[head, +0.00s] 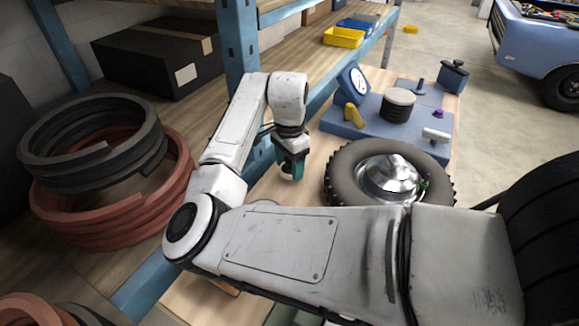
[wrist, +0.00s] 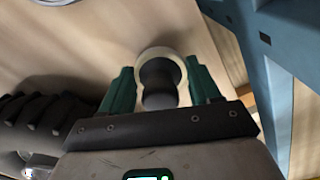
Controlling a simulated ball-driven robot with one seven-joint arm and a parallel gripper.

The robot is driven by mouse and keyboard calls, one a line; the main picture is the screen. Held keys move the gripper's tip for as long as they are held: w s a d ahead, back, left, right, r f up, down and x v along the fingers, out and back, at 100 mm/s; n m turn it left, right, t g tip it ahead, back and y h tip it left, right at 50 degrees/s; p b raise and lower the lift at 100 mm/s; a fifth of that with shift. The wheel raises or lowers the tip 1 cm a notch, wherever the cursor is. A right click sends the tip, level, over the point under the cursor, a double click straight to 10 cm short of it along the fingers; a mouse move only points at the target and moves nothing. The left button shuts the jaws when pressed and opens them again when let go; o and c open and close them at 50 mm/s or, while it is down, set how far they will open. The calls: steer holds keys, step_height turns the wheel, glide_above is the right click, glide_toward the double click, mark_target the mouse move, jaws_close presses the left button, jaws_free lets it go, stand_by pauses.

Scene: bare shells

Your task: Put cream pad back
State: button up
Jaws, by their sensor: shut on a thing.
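My gripper (head: 291,166) has green fingers and points down over the wooden bench top, left of the tyre. In the wrist view my gripper (wrist: 160,88) is shut on the cream pad (wrist: 147,55), a round cream piece with a dark grey knob between the fingers. In the head view only a small pale bit of the pad (head: 287,177) shows below the fingers. I cannot tell whether the pad touches the bench top.
A tyre with a shiny hub (head: 388,178) lies right of my gripper. Behind it a blue base (head: 352,131) carries a gauge, a dark cylinder with a pale top and small fittings. A blue shelf post (head: 238,45) stands left. Hoses (head: 95,150) lie on the shelf.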

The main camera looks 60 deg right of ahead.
steer(key=shift+f, duration=0.9)
steer(key=shift+f, duration=0.1)
steer(key=o, duration=0.9)
step_height(320, 180, up, 12)
steer(key=shift+r+b, duration=0.15)
steer(key=shift+b, duration=0.75)
